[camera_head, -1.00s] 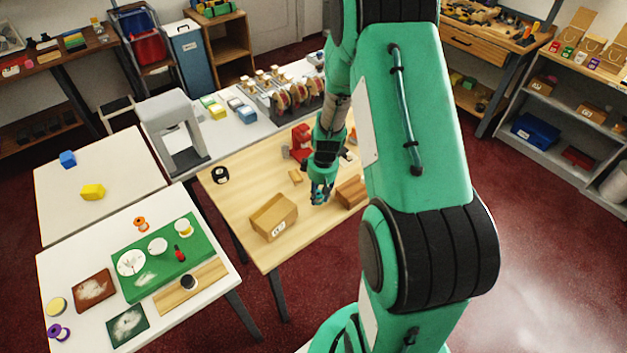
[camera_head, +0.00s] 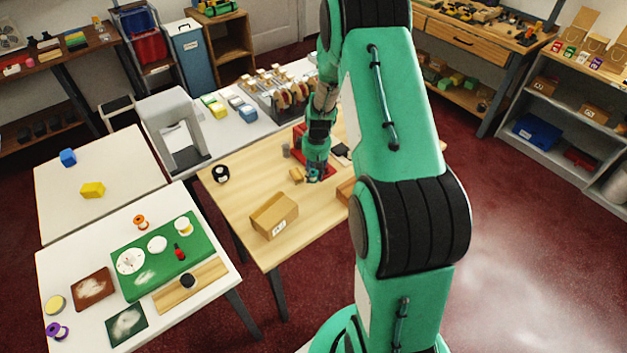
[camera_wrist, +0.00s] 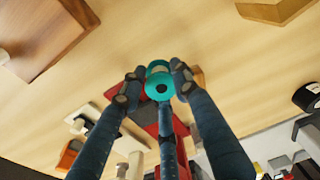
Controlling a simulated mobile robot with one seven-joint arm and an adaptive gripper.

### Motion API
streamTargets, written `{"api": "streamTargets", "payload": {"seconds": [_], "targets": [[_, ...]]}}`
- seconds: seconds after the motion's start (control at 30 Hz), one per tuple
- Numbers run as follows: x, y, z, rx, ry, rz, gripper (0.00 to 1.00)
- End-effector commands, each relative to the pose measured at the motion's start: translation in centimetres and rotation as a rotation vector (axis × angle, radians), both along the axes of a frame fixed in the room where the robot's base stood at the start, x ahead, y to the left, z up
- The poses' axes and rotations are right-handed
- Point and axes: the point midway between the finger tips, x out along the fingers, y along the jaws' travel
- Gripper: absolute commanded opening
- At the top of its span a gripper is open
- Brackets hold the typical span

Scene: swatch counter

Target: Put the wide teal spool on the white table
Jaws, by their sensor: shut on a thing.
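A white table (camera_head: 60,205) at the left carries a blue and a yellow block. Another white-topped table (camera_head: 215,235) in front of it carries a green mat and several small items.
The wooden table (camera_head: 235,205) holds an open cardboard box (camera_head: 274,216), a black tape roll (camera_head: 221,174) and a red device (camera_head: 299,137). A brown wooden box (camera_wrist: 50,35) is near the gripper. The white table's middle is clear.

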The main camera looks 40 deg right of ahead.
Motion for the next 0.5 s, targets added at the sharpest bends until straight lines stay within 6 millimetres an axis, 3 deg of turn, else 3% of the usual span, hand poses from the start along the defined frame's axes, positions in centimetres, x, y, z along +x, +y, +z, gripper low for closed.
{"api": "streamTargets", "payload": {"seconds": [0.5], "targets": [[-0.1,0.0,-3.5,0.001,0.001,0.0,0.09]]}}
